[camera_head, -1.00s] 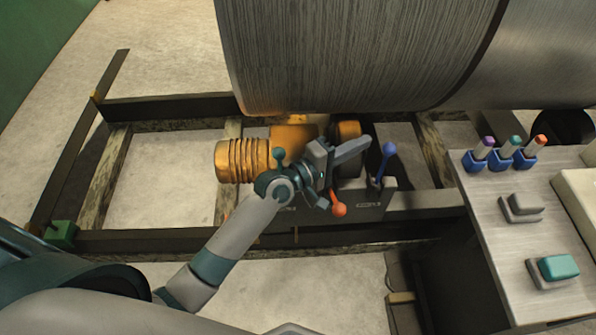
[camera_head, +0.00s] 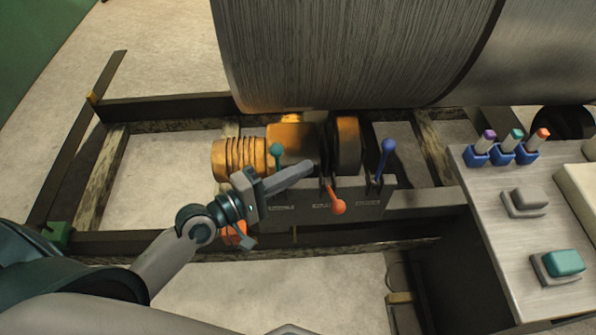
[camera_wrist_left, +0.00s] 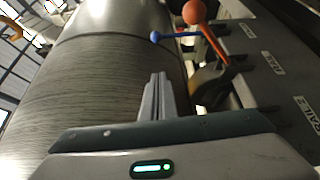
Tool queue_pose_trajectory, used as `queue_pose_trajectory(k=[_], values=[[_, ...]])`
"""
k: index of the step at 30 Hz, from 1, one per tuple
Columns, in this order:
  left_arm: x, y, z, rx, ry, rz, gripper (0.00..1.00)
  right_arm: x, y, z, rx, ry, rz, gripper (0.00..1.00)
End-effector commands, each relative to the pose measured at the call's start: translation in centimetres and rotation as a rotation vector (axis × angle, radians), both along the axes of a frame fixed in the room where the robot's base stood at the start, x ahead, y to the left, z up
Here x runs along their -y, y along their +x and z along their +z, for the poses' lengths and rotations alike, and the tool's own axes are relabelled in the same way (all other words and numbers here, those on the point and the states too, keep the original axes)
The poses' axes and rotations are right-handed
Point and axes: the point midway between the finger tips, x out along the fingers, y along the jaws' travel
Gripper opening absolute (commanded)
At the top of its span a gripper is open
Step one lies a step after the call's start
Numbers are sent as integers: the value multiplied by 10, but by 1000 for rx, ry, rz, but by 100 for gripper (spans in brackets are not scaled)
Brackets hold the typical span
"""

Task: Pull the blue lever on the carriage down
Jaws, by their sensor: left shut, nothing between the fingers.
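The blue lever (camera_head: 387,157) stands up at the right end of the carriage's dark lever panel (camera_head: 300,212) in the head view. Its blue ball (camera_wrist_left: 155,37) also shows in the left wrist view, beyond the fingertips. An orange-red lever (camera_head: 337,205) tilts toward me in the middle, and a teal lever (camera_head: 277,152) stands at the left. My left gripper (camera_head: 308,165) is shut and empty, its fingers pointing right above the panel between the teal and orange-red levers. It is clear of the blue lever. My right gripper is not in view.
A large grey drum (camera_head: 350,55) hangs over the carriage at the back. A golden ribbed motor (camera_head: 240,158) sits behind the panel.

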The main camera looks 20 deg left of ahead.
Motion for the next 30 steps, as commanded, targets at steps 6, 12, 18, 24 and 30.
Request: queue_pose_trajectory(k=[6, 12, 18, 24, 30], values=[[-2, -2, 1, 1, -1, 0, 0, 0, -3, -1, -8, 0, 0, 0], [-2, -2, 1, 1, -1, 0, 0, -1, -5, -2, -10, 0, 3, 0], [-2, -2, 0, 1, -1, 0, 0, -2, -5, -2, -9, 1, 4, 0], [4, -9, -10, 3, 74, -14, 0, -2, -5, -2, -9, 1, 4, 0], [16, -36, -51, 10, 374, -76, 0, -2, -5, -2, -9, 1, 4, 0]])
